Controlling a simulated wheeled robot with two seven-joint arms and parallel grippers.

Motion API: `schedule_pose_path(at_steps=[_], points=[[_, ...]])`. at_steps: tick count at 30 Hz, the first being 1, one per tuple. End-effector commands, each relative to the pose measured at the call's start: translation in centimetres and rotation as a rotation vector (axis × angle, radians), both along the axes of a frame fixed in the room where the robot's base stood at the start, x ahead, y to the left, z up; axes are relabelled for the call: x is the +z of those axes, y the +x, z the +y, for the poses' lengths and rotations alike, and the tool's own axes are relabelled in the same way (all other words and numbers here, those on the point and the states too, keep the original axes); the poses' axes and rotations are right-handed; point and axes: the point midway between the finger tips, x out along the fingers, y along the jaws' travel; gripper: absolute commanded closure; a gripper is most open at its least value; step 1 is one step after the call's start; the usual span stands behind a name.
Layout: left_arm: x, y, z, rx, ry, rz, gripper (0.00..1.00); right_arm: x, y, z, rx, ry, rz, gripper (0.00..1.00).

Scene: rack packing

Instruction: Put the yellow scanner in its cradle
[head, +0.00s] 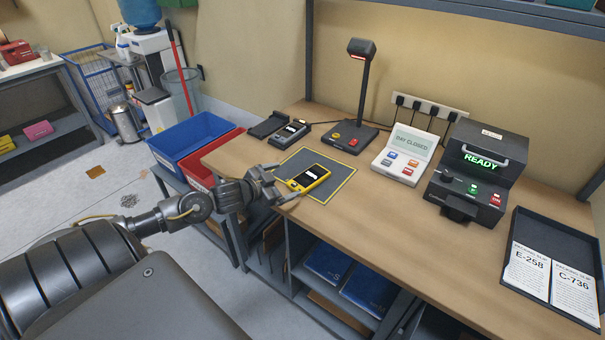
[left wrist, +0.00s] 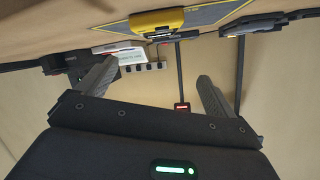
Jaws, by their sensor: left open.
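The yellow scanner (head: 322,184) lies flat on a dark mat with a yellow border (head: 338,191). It also shows at the top of the left wrist view (left wrist: 157,20). My left gripper (head: 279,184) is open and empty, just left of the scanner, at the table's front edge; I cannot tell whether it touches the scanner. Its spread fingers also show in the left wrist view (left wrist: 152,80), with nothing between them. Behind the mat is a black cradle (head: 268,125) that looks empty. Beside it a grey scanner (head: 291,133) seems to sit in another. My right gripper is out of view.
A black stand lamp or reader (head: 352,138) stands behind the mat. To the right are a white button panel (head: 405,160), a black READY machine (head: 470,170) and a black tray (head: 555,235) with cards. Blue (head: 190,137) and red (head: 207,169) bins stand at the left.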

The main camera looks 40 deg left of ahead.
Motion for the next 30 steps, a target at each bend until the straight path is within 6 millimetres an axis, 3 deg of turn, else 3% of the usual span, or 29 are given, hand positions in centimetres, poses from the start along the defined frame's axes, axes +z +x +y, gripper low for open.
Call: schedule_pose_path(at_steps=[6,21,27,30], points=[[0.0,0.4,0.0,-0.217,0.622,-0.059,0.07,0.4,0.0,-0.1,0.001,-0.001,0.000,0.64],[-1.1,0.3,0.0,-0.714,1.900,-0.172,0.07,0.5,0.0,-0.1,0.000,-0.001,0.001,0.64],[-1.6,0.1,-0.1,-0.903,2.338,-0.229,0.07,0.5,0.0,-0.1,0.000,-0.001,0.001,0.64],[-1.6,0.1,-0.1,-0.957,2.475,-0.250,0.07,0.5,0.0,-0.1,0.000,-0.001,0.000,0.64]])
